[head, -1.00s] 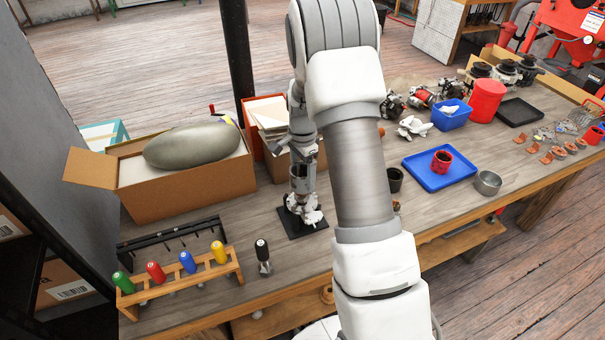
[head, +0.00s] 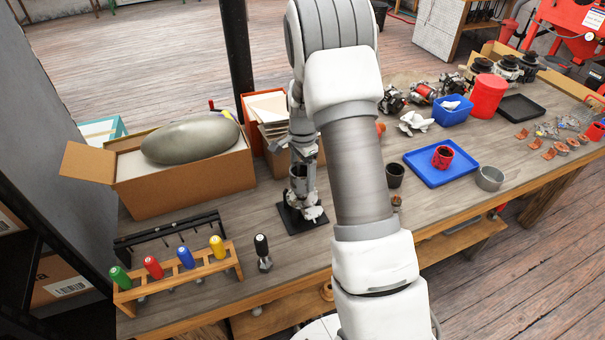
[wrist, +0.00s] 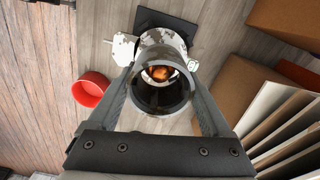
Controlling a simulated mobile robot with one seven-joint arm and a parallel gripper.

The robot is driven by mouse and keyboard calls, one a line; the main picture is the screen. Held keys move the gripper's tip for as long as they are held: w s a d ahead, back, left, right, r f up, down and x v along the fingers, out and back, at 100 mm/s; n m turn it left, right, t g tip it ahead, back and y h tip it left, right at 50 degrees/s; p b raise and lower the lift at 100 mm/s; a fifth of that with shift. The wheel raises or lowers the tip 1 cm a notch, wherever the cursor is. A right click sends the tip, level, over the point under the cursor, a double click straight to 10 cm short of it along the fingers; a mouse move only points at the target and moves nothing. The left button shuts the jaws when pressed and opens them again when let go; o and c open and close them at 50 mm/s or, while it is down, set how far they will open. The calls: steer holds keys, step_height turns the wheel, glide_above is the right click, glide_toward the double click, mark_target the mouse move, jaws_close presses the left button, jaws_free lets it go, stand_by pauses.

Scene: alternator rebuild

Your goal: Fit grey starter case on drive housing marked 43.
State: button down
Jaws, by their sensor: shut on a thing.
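The grey starter case (wrist: 161,92) is an open dark-grey cylinder between my gripper's fingers (wrist: 160,105). My gripper is shut on it, one finger on each side. In the head view the case (head: 299,171) is upright, directly above the pale, blotchy drive housing (head: 304,205), which stands on a black base plate (head: 291,221). The housing (wrist: 160,39) also shows past the case in the wrist view, and a copper-coloured part (wrist: 159,72) shows through the bore. I cannot tell whether case and housing touch. No number 43 is readable.
A cardboard box (head: 185,190) holding a grey-green bulky object stands at left. A screwdriver rack (head: 185,278) and a black-handled tool (head: 262,250) are at front left. A dark cup (head: 395,175) and blue tray (head: 425,178) lie right of my arm. A red dish (wrist: 92,90) is left in the wrist view.

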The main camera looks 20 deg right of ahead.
mark_target(303, 187)
steer(key=shift+f+b, duration=0.8)
steer(key=shift+f, duration=0.25)
steer(key=shift+f, duration=0.2)
steer(key=shift+f+b, duration=0.85)
steer(key=shift+f, duration=0.15)
steer(key=shift+f, duration=0.2)
stand_by(0.5)
steer(key=shift+c, duration=0.5)
jaws_free()
steer(key=shift+o, duration=0.5)
